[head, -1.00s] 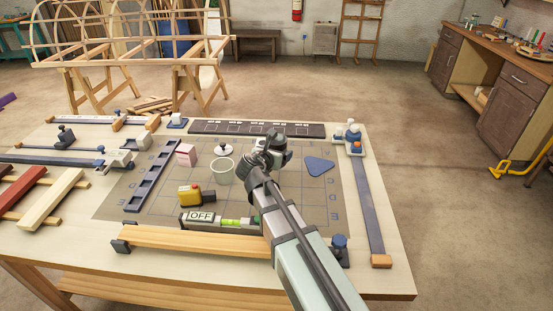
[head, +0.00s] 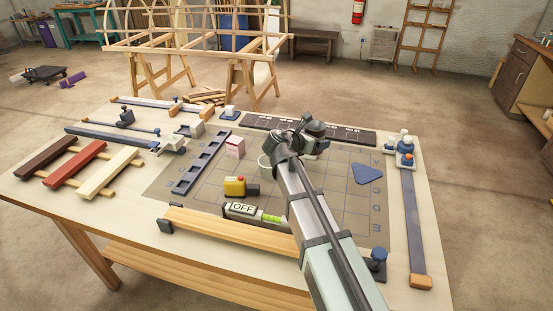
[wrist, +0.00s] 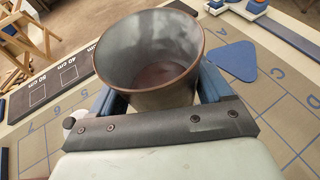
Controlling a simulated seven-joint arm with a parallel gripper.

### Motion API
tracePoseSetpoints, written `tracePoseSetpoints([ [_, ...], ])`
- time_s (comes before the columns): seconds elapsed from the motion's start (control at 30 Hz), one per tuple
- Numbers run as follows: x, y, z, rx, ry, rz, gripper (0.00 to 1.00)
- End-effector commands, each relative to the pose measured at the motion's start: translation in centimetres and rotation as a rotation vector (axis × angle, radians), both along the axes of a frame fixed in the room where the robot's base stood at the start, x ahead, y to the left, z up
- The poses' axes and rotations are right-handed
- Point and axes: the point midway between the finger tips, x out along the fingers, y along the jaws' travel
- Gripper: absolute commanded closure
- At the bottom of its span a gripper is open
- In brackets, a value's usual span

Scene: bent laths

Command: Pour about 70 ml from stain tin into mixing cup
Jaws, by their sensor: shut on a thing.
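My gripper (wrist: 162,98) is shut on the stain tin (wrist: 150,55), a grey tin with a brownish rim, its blue fingers on either side. The wrist view looks into its open top; the inside is grey and darker brown at the bottom, and I cannot tell the liquid level. In the head view the tin (head: 318,129) is a dark shape at the end of my arm, above the mat. The mixing cup (head: 265,164), pale and open, stands on the mat to the left of my gripper. My arm hides part of it.
A blue triangle (head: 367,174) lies on the otherwise fairly clear right of the mat.

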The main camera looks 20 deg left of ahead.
Motion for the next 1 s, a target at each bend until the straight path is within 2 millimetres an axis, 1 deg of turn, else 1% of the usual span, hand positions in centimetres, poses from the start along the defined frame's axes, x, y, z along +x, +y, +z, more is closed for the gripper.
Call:
tracePoseSetpoints([
  [0.03, 1.2, 1.7, -0.1, -0.002, 0.000, -0.030, 0.59],
  [0.1, 1.8, 3.3, -0.2, -0.001, 0.000, -0.079, 0.59],
  [0.27, 2.7, 6.9, -0.4, -0.001, -0.001, -0.192, 0.59],
  [0.4, 3.2, 10.3, -0.5, -0.001, -0.002, -0.291, 0.59],
  [0.53, 3.4, 13.7, -0.5, -0.001, -0.001, -0.382, 0.59],
  [0.6, 3.3, 15.6, -0.5, -0.001, -0.001, -0.430, 0.59],
  [0.73, 3.0, 18.7, -0.3, 0.000, -0.001, -0.509, 0.59],
  [0.9, 2.3, 21.6, -0.1, 0.000, -0.001, -0.587, 0.59],
  [1.0, 2.0, 22.6, -0.1, 0.000, -0.002, -0.615, 0.59],
])
